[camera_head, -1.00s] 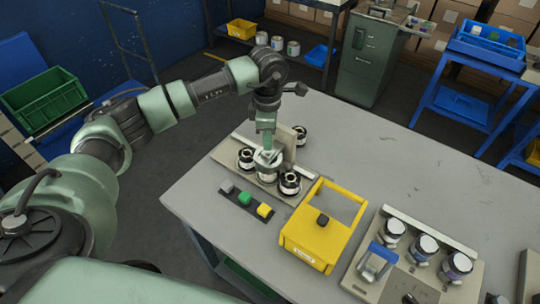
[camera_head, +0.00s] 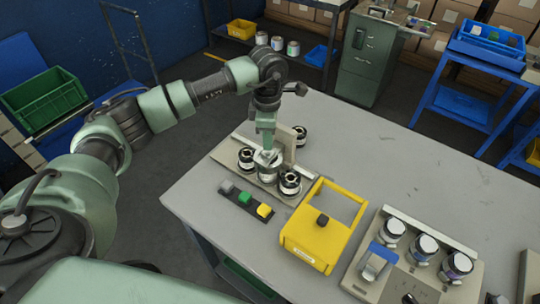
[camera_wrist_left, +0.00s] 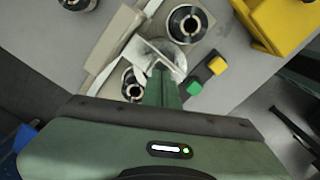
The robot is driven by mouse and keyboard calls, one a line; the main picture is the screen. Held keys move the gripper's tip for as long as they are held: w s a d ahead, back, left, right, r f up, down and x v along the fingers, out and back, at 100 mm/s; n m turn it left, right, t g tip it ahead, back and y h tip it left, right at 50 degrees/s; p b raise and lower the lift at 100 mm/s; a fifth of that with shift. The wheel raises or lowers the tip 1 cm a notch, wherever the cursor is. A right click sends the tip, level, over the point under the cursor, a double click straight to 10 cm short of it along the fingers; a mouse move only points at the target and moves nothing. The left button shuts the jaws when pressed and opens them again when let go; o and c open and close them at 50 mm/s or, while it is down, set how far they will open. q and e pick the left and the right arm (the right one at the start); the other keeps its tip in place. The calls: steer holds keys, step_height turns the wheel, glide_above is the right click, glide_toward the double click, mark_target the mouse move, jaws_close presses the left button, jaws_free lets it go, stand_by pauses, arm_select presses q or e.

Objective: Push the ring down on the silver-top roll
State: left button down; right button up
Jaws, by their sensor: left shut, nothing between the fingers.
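The silver-top roll (camera_head: 268,172) stands among the black rolls on the beige plate at the table's left end. My left gripper (camera_head: 267,155) points down from above, shut and empty, with its tips at the roll's top. In the left wrist view the tips (camera_wrist_left: 161,70) overlap the round silver top (camera_wrist_left: 170,58). The fingers hide part of the top, and I cannot make out the ring clearly or how low it sits. My right gripper is in neither view.
Black rolls (camera_head: 246,159) and (camera_head: 290,183) stand close on both sides, and another (camera_head: 300,135) is behind. An upright beige plate (camera_head: 287,143) rises beside my gripper. A button strip (camera_head: 233,196) and yellow frame (camera_head: 311,245) are in front. The table's back right is clear.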

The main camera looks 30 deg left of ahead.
mark_target(268, 152)
arm_select(q)
steer(key=shift+f, duration=0.1)
steer(key=shift+f+b, duration=1.8)
steer(key=shift+f, duration=0.3)
steer(key=shift+r, duration=0.15)
steer(key=shift+r+p, duration=2.5)
steer(key=shift+r, duration=1.7)
steer(key=shift+f, duration=0.1)
